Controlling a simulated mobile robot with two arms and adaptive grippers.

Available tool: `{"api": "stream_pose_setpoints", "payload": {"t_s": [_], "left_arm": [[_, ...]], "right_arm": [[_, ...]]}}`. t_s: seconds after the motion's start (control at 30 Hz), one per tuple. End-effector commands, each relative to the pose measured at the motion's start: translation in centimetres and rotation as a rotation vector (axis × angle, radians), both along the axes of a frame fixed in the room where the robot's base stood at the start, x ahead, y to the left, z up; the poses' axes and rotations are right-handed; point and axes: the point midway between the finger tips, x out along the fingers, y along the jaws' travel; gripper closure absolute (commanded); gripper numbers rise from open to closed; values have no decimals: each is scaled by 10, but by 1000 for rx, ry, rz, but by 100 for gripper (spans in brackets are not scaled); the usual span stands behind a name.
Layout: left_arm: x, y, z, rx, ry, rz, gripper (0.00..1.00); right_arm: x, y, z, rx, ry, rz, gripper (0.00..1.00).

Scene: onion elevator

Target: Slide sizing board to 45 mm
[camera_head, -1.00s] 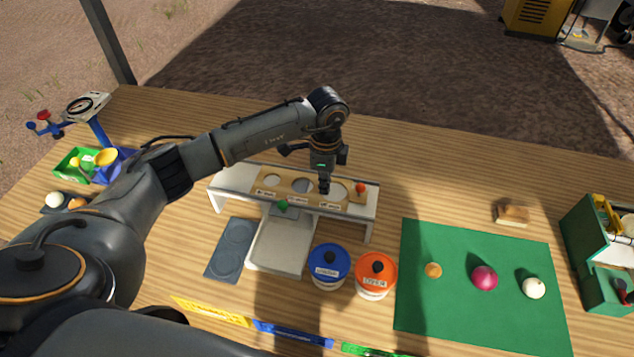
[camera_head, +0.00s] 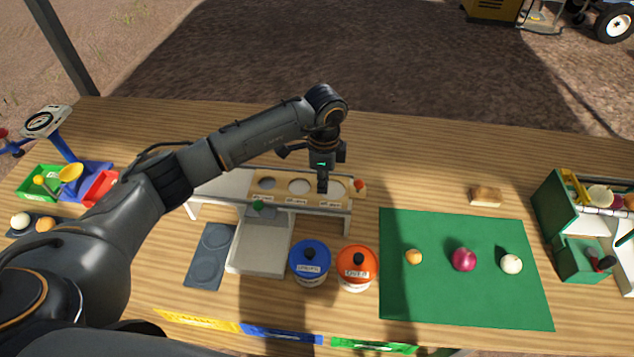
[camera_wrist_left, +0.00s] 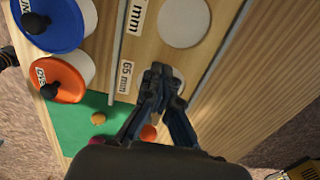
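The wooden sizing board (camera_head: 283,200) lies along a white stand (camera_head: 212,184). A green knob (camera_head: 258,205) is at the stand's front, near the left hole. My left gripper (camera_head: 322,187) points down at the right hole, partly hiding it. My right gripper is not in view.
A blue-lidded jar (camera_head: 309,258) and an orange-lidded jar (camera_head: 357,264) stand in front of the stand. A green mat (camera_head: 440,290) with three onions lies to the right. A grey tray (camera_head: 258,248) sits before the stand. Bare table lies behind it.

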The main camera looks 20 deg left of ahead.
Motion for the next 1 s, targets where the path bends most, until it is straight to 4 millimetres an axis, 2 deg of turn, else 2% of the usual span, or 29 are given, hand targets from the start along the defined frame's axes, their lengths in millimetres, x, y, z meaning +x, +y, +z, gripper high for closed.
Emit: {"api": "stream_pose_setpoints", "payload": {"t_s": [0.03,0.27,0.43,0.47,1.0], "left_arm": [[-3,-1,-7,4,11,1,100],[-3,-2,-7,2,11,0,100],[-3,-2,-7,1,10,0,69],[-3,-2,-7,1,10,0,68],[-1,-2,-3,-1,2,1,68]], "right_arm": [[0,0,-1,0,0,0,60],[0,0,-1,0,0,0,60],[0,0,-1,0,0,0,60],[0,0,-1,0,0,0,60],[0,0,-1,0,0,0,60]]}}
